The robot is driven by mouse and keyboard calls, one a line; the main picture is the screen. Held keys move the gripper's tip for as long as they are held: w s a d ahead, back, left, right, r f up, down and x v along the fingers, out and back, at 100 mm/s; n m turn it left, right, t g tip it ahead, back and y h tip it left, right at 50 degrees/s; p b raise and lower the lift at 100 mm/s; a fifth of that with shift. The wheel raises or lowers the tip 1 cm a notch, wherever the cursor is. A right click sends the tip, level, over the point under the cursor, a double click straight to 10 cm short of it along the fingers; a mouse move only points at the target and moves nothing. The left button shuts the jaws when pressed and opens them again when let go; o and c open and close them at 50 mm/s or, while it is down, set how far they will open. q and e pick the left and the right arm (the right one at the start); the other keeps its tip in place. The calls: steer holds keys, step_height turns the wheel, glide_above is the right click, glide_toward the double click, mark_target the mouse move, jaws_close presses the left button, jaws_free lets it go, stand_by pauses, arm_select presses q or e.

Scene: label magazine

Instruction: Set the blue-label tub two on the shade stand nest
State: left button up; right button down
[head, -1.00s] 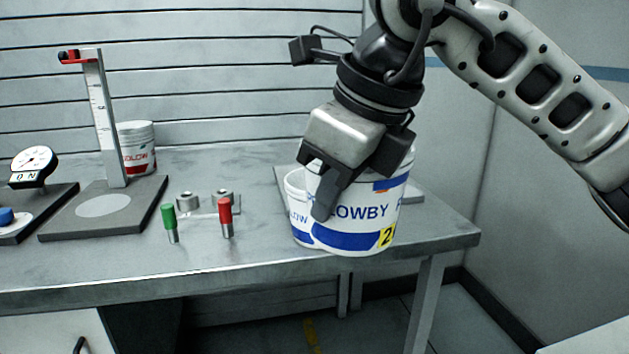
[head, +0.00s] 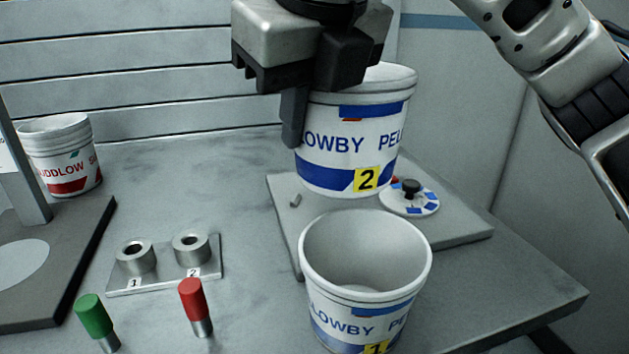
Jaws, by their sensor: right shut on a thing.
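Blue-label tub two (head: 350,140), a white tub with blue bands and a yellow 2 tag, hangs upright in the air in the head view. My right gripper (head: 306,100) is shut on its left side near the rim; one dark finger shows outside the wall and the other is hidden. The tub is above a flat grey plate (head: 455,233) that bears a small round disc (head: 410,198) with blue patches and a black knob. This plate looks like the shade stand; I cannot make out its nest, as the tubs cover part of it. My left gripper is out of view.
Open, empty blue-label tub one (head: 365,260) stands in front of the plate. A two-collar block (head: 160,272), a green-topped peg (head: 95,318) and a red-topped peg (head: 193,303) are left. A red-label tub (head: 62,155) stands behind a dark-based post stand (head: 75,250).

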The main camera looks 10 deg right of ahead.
steer(key=w+d+f, duration=0.1)
steer(key=w+f, duration=0.3)
steer(key=w+d+f+p, duration=0.1)
steer(key=w+f, duration=0.3)
steer(key=w+d+f, duration=0.1)
steer(key=w+f, duration=0.3)
steer(key=shift+w+f+p, duration=0.35)
steer(key=shift+w+f, duration=0.05)
steer(key=shift+a, duration=0.1)
steer(key=c, duration=2)
jaws_free()
steer(key=shift+f, duration=0.1)
steer(key=o, duration=0.4)
